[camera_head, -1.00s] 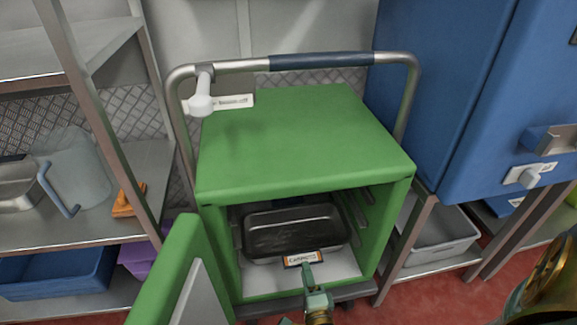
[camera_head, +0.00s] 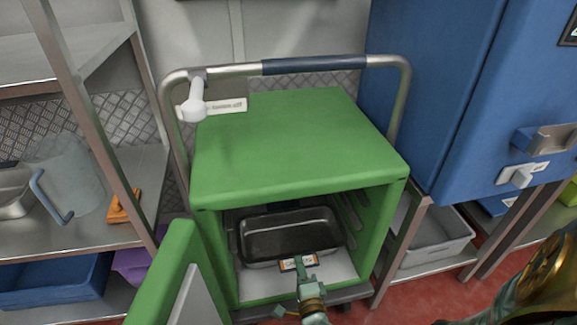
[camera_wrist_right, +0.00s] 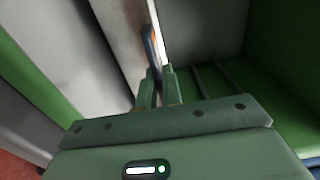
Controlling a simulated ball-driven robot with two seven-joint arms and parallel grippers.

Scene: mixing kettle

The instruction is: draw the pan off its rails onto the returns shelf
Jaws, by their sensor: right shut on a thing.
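The dark metal pan (camera_head: 290,232) sits inside the open green cabinet (camera_head: 300,145), between the rails (camera_head: 352,215) on its inner walls. A small label (camera_head: 290,264) shows at the pan's front. My left gripper is not in view. The returns shelf cannot be told apart for certain among the shelves.
The cabinet's door (camera_head: 170,275) stands open at the left. A steel rack (camera_head: 110,165) at left holds a clear jug (camera_head: 75,180) and an orange cloth (camera_head: 124,207); a blue bin (camera_head: 55,280) is below. A grey tub (camera_head: 432,238) sits under the blue cabinet (camera_head: 450,110) at right.

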